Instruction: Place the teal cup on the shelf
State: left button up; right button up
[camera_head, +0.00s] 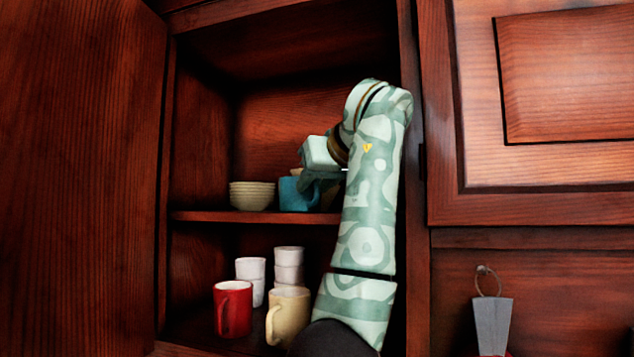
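The teal cup (297,195) is on the upper shelf (240,217) of the open cabinet and looks upright.
Stacked beige bowls (251,196) stand left of the cup. Something pale is partly hidden behind it. Below are a red mug (233,308), a cream mug (291,306) and stacked white cups (289,264). The open cabinet door (80,180) is at left.

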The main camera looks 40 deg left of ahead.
pick_arm(q)
jog(key=shift+d, duration=0.15)
jog(key=b+v, duration=0.1)
jog(key=v, duration=1)
jog(key=shift+d+r, duration=0.2)
jog(key=shift+r, duration=0.05)
jog(key=shift+s, duration=0.15)
dwell(0.4)
